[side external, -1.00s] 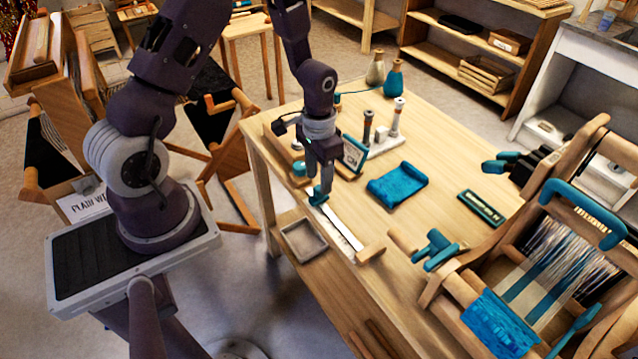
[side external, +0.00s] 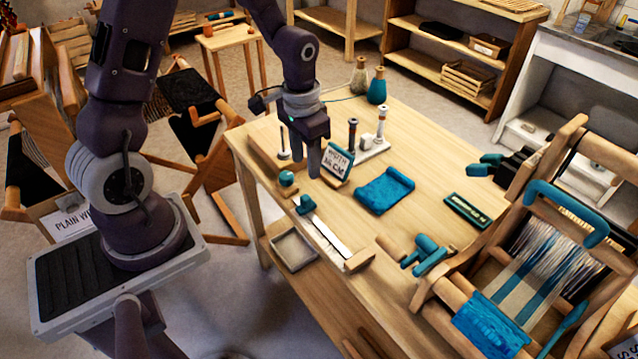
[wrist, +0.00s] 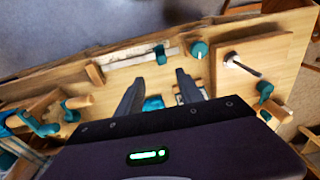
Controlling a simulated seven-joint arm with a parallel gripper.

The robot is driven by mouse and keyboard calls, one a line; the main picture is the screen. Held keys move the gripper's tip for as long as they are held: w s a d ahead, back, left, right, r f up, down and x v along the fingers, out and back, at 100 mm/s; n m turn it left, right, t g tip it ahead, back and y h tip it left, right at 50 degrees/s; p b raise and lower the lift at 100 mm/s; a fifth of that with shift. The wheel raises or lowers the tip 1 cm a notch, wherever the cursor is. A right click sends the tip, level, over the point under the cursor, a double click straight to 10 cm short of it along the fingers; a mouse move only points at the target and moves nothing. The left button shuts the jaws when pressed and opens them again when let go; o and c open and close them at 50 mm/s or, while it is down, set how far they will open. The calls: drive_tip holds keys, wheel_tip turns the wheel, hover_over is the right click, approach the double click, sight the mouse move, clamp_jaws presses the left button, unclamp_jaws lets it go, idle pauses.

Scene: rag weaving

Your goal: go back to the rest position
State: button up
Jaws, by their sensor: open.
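My gripper (side external: 313,165) is above the wooden table (side external: 400,130), near its left end, behind the white measuring strip with the teal slider. It is open and empty; in the wrist view its two dark fingers (wrist: 158,88) stand apart with nothing between the tips. The white strip (side external: 328,238) lies on the table with the teal slider (side external: 305,204) at its left end. The slider also shows in the wrist view (wrist: 161,54), beyond the fingers and apart from them.
A small sign (side external: 337,160) stands right beside my gripper. A blue folded cloth (side external: 384,189) lies mid-table. Spools (side external: 352,134) and bottles (side external: 377,86) stand behind. The loom (side external: 530,260) fills the right side. A shallow tray (side external: 294,250) sits below the table's front edge.

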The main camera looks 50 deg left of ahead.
drive_tip(key=s+d+r+t, duration=0.2)
drive_tip(key=s+r, duration=0.2)
drive_tip(key=r, duration=0.4)
drive_tip(key=s+d+r+t, duration=0.1)
drive_tip(key=s+d+r, duration=0.2)
drive_tip(key=r, duration=0.5)
drive_tip(key=s+d+r+t, duration=0.2)
drive_tip(key=s+d+r, duration=0.1)
drive_tip(key=s, duration=0.7)
drive_tip(key=shift+v, duration=0.8)
